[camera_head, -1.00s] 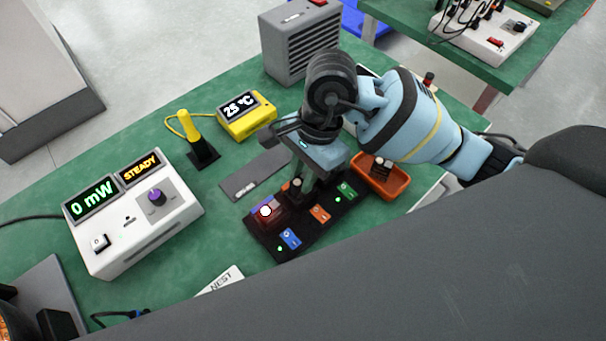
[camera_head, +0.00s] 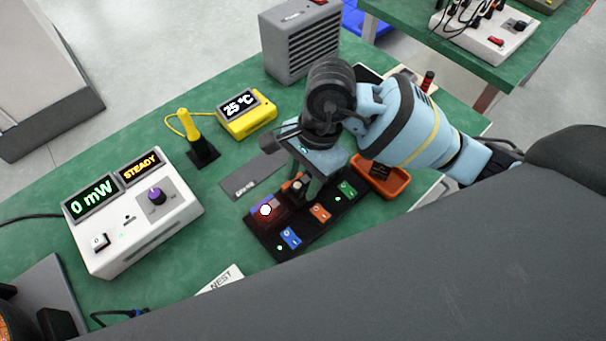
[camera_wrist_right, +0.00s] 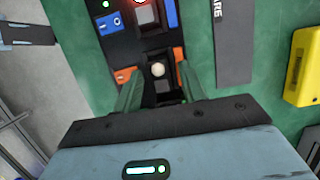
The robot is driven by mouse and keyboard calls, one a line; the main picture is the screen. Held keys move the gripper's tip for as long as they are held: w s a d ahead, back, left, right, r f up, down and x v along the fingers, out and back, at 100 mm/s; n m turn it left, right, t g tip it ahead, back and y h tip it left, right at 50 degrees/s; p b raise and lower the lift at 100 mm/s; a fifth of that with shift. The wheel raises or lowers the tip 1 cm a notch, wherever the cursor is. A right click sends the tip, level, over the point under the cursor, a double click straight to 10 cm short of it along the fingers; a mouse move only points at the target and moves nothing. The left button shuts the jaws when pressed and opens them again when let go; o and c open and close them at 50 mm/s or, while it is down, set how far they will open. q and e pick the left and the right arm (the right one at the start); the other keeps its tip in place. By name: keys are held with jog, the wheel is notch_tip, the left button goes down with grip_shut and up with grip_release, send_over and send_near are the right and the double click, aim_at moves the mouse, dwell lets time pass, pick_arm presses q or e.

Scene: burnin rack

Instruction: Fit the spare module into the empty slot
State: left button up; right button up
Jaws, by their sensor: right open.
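The black rack (camera_head: 318,222) lies on the green bench, with coloured labels along it. A small module with a pale round knob (camera_wrist_right: 157,69) stands in the rack near an orange label; its knob also shows in the head view (camera_head: 297,187). My right gripper (camera_wrist_right: 160,92) is open above it, one finger on each side of the knob, apparently not pressing on it. I cannot tell how deep the module sits. A bright red-white light (camera_head: 265,211) glows near the rack's left end. The grey spare plate (camera_head: 245,181) is bare. My left gripper is not in view.
An orange tray (camera_head: 396,192) sits right of the rack, dark inside. A yellow temperature meter (camera_head: 247,117), a yellow-handled tool in a stand (camera_head: 194,130) and a white meter box (camera_head: 150,235) reading 0 mW, STEADY, stand to the left. A grey vented box (camera_head: 300,45) is behind.

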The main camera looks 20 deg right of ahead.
jog(key=shift+r, duration=0.3)
jog(key=v, duration=1.1)
jog(key=shift+r, duration=0.35)
jog(key=shift+d, duration=0.1)
